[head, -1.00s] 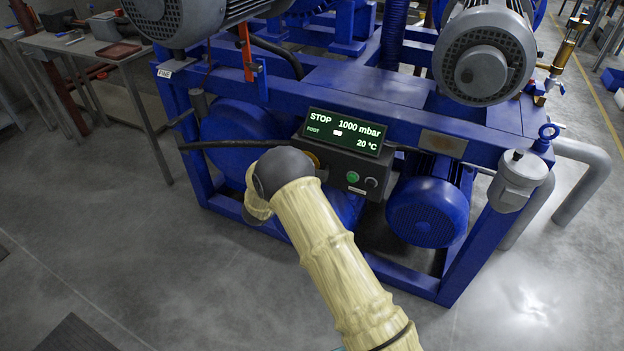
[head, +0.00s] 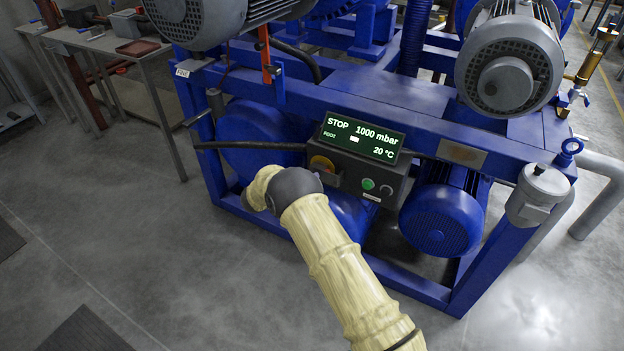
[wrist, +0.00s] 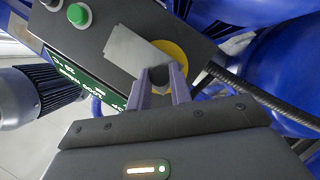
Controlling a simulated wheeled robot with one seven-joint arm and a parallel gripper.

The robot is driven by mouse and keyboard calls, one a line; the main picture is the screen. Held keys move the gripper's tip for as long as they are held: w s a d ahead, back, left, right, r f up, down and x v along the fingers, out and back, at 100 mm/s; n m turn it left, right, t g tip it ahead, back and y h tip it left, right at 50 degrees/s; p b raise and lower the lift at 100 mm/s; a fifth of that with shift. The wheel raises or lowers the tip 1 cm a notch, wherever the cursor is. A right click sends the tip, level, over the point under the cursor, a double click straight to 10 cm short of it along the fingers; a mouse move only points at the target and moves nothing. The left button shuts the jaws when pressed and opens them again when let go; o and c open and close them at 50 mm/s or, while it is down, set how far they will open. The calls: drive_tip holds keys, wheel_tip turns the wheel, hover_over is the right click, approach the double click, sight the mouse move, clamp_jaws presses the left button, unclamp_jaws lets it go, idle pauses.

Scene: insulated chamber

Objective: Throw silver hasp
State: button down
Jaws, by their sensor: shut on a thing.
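The silver hasp (wrist: 130,48) is a flat grey plate in the wrist view. It lies slantwise across a yellow disc (wrist: 178,52) on the front of the dark control box. Its lower end reaches between the two purple fingers of my gripper (wrist: 161,76), which are shut on it. In the head view, the yellow disc (head: 321,163) shows at the left of the control box (head: 362,172), partly covered. My arm hides the fingers there, and I cannot make out the hasp in that view.
A green button (head: 368,184) and a dark knob (head: 386,190) sit right of the disc, below a lit display (head: 361,137) reading STOP. A blue frame (head: 480,137) with motors surrounds the box. A black cable (head: 250,146) runs left. Open floor (head: 110,220) lies to the left.

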drive_tip(key=c, duration=1.3)
unclamp_jaws()
drive_tip(key=shift+a+f, duration=0.15)
drive_tip(key=shift+o, duration=0.2)
drive_tip(key=shift+s, duration=0.1)
drive_tip(key=p+v, duration=0.1)
drive_tip(key=v, duration=1.6)
drive_tip(key=shift+s+a, duration=0.1)
drive_tip(key=shift+s, duration=0.05)
